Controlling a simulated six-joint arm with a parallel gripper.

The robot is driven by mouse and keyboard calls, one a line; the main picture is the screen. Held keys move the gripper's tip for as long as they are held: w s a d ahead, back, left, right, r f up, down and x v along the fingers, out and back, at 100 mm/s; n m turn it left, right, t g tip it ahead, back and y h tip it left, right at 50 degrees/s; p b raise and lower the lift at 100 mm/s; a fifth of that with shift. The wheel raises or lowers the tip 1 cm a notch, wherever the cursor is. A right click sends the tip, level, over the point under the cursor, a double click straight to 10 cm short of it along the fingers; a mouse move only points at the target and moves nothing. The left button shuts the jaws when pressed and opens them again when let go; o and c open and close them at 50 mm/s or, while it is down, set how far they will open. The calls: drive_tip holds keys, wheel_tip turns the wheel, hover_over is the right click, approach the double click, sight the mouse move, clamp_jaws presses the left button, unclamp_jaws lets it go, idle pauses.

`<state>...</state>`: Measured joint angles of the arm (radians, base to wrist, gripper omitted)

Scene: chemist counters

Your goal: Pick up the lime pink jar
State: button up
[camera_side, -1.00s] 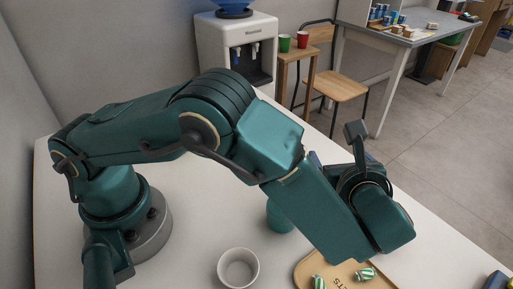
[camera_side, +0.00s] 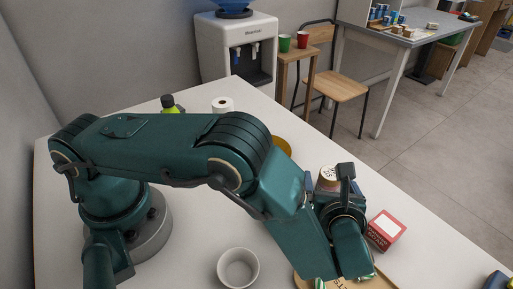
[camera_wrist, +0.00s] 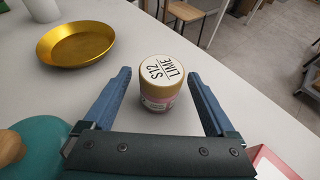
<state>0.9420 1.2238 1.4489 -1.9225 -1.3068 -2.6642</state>
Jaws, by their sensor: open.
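The lime pink jar (camera_wrist: 161,82) stands upright on the white counter in the wrist view. Its lid is gold with a white top reading "S12 LIME", and its side is pink and gold. My gripper (camera_wrist: 160,92) is open, with one blue finger on each side of the jar; whether they touch it is hard to tell, but gaps show at both sides.
A gold bowl (camera_wrist: 76,43) is left of the jar, and a teal object with a wooden knob (camera_wrist: 35,148) is at lower left. A red-and-white box (camera_side: 386,230) stands to the right.

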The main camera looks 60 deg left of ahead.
clamp_jaws()
drive_tip(key=shift+r, duration=0.1)
